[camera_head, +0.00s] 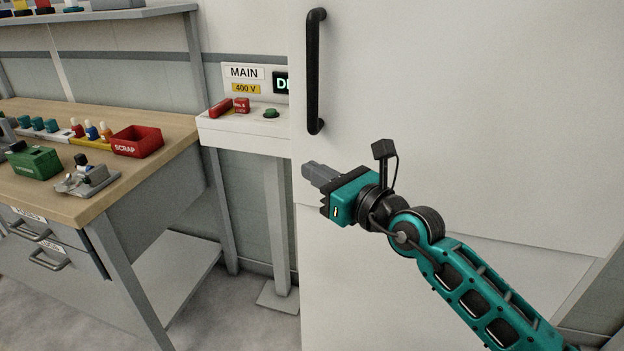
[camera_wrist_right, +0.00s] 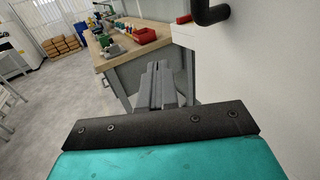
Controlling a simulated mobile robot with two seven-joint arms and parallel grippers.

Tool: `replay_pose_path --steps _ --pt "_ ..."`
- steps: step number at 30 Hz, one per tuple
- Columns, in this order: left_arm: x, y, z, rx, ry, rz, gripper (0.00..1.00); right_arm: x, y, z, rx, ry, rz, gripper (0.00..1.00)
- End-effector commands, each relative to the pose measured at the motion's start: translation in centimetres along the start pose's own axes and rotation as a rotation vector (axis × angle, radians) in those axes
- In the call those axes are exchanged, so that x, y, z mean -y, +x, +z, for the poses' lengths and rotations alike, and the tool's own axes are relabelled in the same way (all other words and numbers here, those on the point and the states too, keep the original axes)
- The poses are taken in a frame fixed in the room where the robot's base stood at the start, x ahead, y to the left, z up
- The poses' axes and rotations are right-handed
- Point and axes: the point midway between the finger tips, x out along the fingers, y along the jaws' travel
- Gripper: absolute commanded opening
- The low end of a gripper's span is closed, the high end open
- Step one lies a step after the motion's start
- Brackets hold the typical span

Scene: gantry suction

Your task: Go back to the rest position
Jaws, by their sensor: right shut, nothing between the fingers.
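My right gripper (camera_head: 308,170) is in the middle of the head view, in front of the pale cabinet door (camera_head: 450,110) and below its black handle (camera_head: 315,70). Its fingers are shut with nothing between them. It points left and is apart from the handle. In the right wrist view the shut grey fingers (camera_wrist_right: 157,84) point toward the workbench. My left gripper does not show in either view.
A wooden-topped workbench (camera_head: 120,190) stands at the left, with a red SCRAP bin (camera_head: 137,141), a green box (camera_head: 35,161) and small parts. A MAIN 400 V panel (camera_head: 245,80) sits beside the door, with a red item and green button on its ledge. Open floor shows at the wrist view's left.

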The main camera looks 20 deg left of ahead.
Motion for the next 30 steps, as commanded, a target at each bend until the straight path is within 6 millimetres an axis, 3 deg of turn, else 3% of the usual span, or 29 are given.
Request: replay_pose_path --steps 7,17,20,23,30 --pt "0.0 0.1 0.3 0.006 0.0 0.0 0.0 -2.1 -1.3 0.0 0.001 0.003 -0.003 0.0" --pt "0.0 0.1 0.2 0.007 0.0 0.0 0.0 -2.8 -2.1 -0.3 0.014 0.061 -0.004 0.0" --pt "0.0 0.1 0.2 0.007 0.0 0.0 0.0 -2.9 -3.2 -1.0 0.06 0.241 -0.002 0.0" --pt "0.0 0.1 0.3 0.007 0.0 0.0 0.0 -2.5 -5.2 -2.0 0.143 0.531 -0.014 0.0" --pt "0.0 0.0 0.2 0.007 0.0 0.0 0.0 1.0 -12.4 -6.7 0.402 1.304 -0.14 0.0"
